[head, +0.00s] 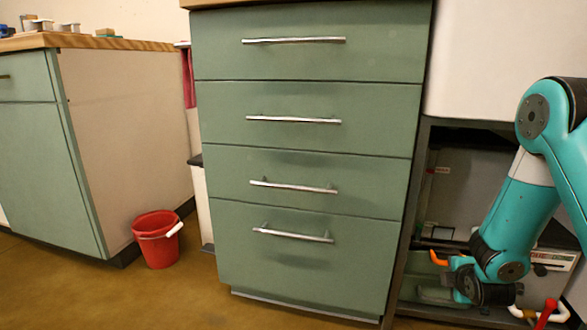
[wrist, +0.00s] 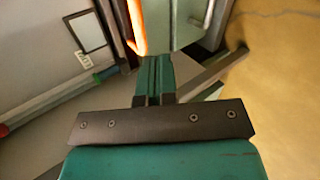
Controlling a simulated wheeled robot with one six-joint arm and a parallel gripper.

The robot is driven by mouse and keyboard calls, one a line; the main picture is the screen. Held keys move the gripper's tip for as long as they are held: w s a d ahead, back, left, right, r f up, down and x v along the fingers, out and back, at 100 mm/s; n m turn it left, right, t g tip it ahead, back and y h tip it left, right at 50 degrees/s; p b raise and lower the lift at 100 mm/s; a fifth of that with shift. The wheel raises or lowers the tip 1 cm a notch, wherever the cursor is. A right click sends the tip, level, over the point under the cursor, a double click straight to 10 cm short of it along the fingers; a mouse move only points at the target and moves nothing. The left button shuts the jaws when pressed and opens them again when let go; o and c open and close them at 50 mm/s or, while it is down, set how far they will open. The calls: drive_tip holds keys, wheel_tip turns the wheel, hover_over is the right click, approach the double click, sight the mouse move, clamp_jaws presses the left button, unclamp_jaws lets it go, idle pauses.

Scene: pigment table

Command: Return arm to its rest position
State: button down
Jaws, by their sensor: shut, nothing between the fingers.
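My gripper shows in the wrist view (wrist: 153,75) with its green fingers together and nothing between them. In the head view my teal arm hangs at the right, its wrist low in front of the open bay beside the drawers. The fingertips are hard to make out in the head view. An orange strip (wrist: 136,25) lies just beyond the fingers in the wrist view, and an orange piece (head: 438,258) shows beside my wrist in the head view.
A green drawer cabinet (head: 305,180) with several closed drawers stands left of my arm. The open bay (head: 440,190) holds shelves and loose items. A red bucket (head: 157,240) stands on the floor by a wooden-topped counter (head: 90,42). The floor (head: 110,295) in front is clear.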

drive_tip(key=s+a+r+m+g+y, duration=0.2)
drive_tip(key=s+a+r+m+g, duration=0.2)
drive_tip(key=s+a+r+m, duration=0.4)
drive_tip(key=s+a+r+m+g+y, duration=0.25)
drive_tip(key=s+a+r+m, duration=0.35)
drive_tip(key=s, duration=0.3)
drive_tip(key=s+a+r+n+g+y+p, duration=0.15)
drive_tip(key=s+a+r+p, duration=0.3)
drive_tip(key=r+p, duration=0.5)
drive_tip(key=s+a+r+n+g+y+p, duration=0.1)
drive_tip(key=s+a+r+n+p, duration=0.3)
drive_tip(key=r+p, duration=0.55)
drive_tip(key=s+a+r+n+g+y+p, duration=0.1)
drive_tip(key=s+a+r+p, duration=0.4)
drive_tip(key=r, duration=0.8)
wheel_tip(320, 180, up, 35)
drive_tip(key=w+a+p, duration=0.1)
drive_tip(key=w+p, duration=0.1)
drive_tip(key=p, duration=3.4)
drive_tip(key=shift+r+m, duration=0.15)
drive_tip(key=shift+m, duration=0.3)
